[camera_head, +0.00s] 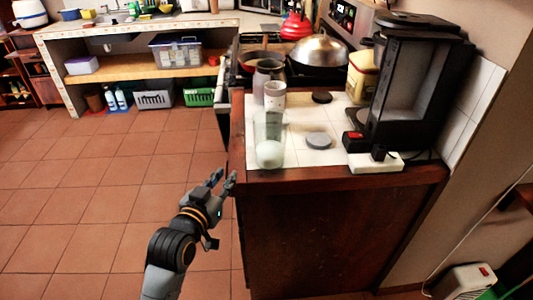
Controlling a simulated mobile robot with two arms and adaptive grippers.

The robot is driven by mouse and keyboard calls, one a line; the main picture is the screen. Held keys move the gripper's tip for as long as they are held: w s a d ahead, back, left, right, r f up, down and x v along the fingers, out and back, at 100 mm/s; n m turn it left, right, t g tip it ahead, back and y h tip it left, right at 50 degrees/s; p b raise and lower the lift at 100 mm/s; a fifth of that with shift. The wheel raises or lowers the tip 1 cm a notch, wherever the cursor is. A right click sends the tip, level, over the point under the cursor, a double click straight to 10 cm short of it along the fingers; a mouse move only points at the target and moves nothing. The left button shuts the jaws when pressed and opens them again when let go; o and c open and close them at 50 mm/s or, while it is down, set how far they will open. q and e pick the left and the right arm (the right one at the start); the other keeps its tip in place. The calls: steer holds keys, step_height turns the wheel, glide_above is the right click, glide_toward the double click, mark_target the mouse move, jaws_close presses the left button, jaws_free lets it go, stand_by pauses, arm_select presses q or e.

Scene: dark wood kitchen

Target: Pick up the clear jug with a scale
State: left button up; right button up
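The clear jug (269,132) stands upright near the left front edge of the tiled counter top. It is see-through, with something whitish at its bottom; a scale on it is too small to make out. My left gripper (225,177) is beside the counter's left edge, lower left of the jug in the picture and apart from it. Its fingers are spread and nothing is between them. My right gripper is not in view.
Behind the jug stand a white and grey canister (274,94) and a darker jar. To its right lie a grey round lid (319,140), a black coffee machine (415,90) and a white power strip (375,162). The stove with pans is behind. The tiled floor (90,200) at left is clear.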

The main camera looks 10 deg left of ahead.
arm_select(q)
steer(key=t, duration=0.2)
glide_toward(240, 126)
steer(key=w, duration=0.4)
steer(key=shift+w+d+f+p, duration=0.15)
steer(key=shift+w+d+p, duration=0.05)
steer(key=shift+w+p, duration=0.1)
steer(key=shift+w+d+p, duration=0.2)
steer(key=shift+w+p, duration=0.15)
steer(key=shift+w, duration=2.7)
jaws_close()
steer(key=shift+r, duration=0.2)
